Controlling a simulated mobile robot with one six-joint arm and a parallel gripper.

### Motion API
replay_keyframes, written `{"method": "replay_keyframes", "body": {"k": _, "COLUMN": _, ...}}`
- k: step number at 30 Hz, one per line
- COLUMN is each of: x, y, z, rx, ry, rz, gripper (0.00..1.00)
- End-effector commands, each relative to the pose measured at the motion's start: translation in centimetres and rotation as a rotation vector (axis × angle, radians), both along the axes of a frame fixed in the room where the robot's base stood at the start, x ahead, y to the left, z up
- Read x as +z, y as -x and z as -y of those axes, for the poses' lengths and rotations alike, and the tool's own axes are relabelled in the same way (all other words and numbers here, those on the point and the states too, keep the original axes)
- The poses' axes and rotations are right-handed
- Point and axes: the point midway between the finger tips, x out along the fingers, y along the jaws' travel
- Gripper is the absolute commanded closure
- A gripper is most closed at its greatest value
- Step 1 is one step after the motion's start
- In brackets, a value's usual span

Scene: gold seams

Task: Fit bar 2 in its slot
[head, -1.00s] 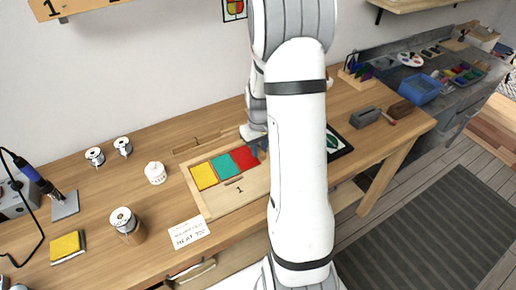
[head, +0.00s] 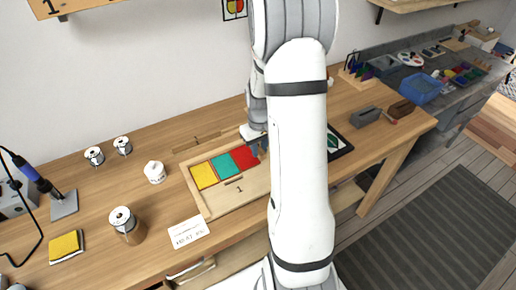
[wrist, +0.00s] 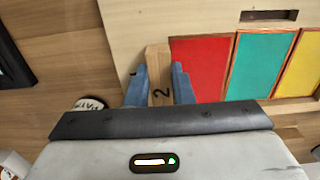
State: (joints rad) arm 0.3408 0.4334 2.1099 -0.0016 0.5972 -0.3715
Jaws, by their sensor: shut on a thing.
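My gripper (wrist: 158,88) is shut on bar 2 (wrist: 158,62), a pale wooden bar marked "2", with one blue finger on each side. In the wrist view the bar lies just beside the outer edge of the red panel (wrist: 199,66), roughly parallel to it. I cannot tell whether it touches the board or is still above it. The wooden board (head: 208,211) holds yellow (head: 204,175), teal (head: 225,166) and red panels in a row. In the head view my gripper (head: 257,149) is at the red end, partly hidden by my arm. The slot under the bar is hidden.
A short brown strip (head: 233,181) lies on the board near its "1" mark. A black-framed picture (head: 338,143) lies to the right.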

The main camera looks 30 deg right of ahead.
Motion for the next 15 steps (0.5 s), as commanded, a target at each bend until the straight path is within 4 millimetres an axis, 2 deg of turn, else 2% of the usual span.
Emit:
{"method": "replay_keyframes", "body": {"k": 11, "x": -0.13, "y": 0.05, "z": -0.02, "rx": 0.000, "ry": -0.001, "rz": -0.002, "gripper": 1.00}}
{"method": "replay_keyframes", "body": {"k": 12, "x": -0.15, "y": 0.05, "z": -0.02, "rx": 0.000, "ry": -0.001, "rz": -0.002, "gripper": 0.78}}
{"method": "replay_keyframes", "body": {"k": 15, "x": -0.12, "y": 0.05, "z": -0.02, "rx": 0.000, "ry": -0.001, "rz": -0.002, "gripper": 0.70}}
